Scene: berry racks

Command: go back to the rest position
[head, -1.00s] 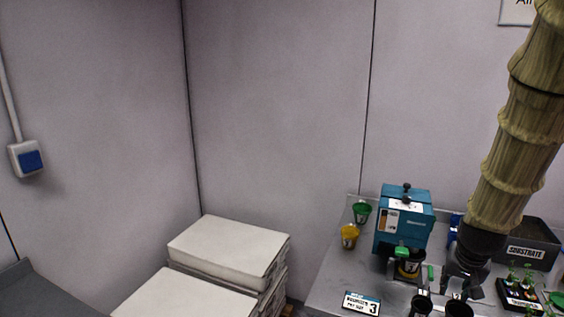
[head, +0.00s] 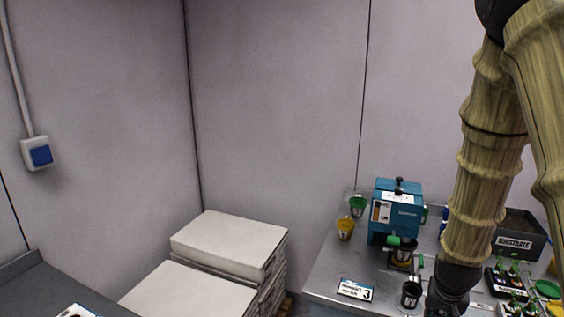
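My arm, looking like bamboo segments, comes down at the right of the head view. Its dark end (head: 447,297) is over the front of the metal bench (head: 322,275), at the bottom edge of the picture. My gripper's fingers are not visible there, being cut off by the frame edge or hidden, so I cannot tell what they hold.
A blue machine (head: 397,212) stands on the bench with a dark pot (head: 403,252) in it. Green (head: 357,206) and yellow (head: 345,229) cups, a sign with a 3 (head: 355,290), a black pot (head: 411,294), a substrate box (head: 519,243) and seedlings (head: 508,270) surround it. White stacked slabs (head: 228,242) stand left.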

